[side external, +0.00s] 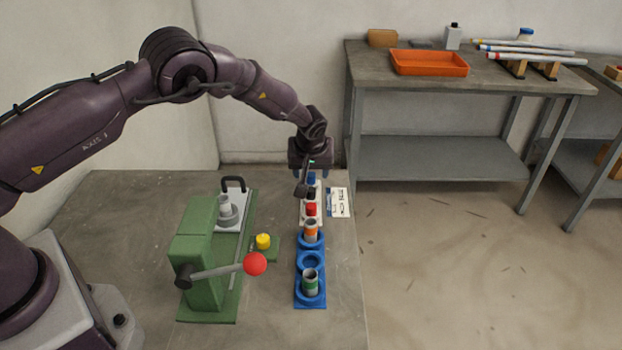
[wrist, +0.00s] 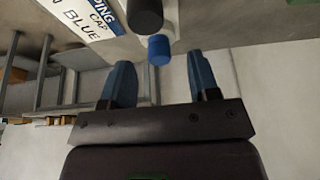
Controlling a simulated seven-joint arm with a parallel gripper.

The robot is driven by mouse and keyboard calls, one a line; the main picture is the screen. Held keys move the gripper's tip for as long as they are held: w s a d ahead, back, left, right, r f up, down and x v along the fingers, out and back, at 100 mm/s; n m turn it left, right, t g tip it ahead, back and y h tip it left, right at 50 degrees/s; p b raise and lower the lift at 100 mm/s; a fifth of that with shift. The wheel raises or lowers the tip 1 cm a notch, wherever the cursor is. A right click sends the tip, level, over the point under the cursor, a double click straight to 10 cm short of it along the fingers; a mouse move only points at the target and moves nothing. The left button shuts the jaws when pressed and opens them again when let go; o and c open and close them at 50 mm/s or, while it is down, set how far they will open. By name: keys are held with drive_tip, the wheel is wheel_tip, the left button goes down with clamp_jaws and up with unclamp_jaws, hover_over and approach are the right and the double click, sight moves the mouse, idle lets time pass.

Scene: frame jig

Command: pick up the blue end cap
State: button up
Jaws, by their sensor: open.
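The blue end cap (side external: 311,179) is at the far end of a row of caps on a pale strip, close to the bench's far edge. In the wrist view the blue end cap (wrist: 159,49) shows as a small cylinder, just beyond the fingertips and between their lines. My gripper (side external: 311,174) is directly above the cap in the side view, pointing down. Its two blue fingers stand apart with nothing between them in the wrist view (wrist: 160,72). I see no contact with the cap. The arm's end partly hides the strip.
A black cap (wrist: 145,15) stands close beside the blue one, then a red cap (side external: 311,209). A blue rack (side external: 310,262) holds orange-banded and green-banded tubes. A label card (side external: 338,202) lies right.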

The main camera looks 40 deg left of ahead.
drive_tip(key=shift+x, duration=0.95)
drive_tip(key=shift+c, duration=0.4)
drive_tip(key=shift+r, duration=0.1)
drive_tip(key=c, duration=0.9)
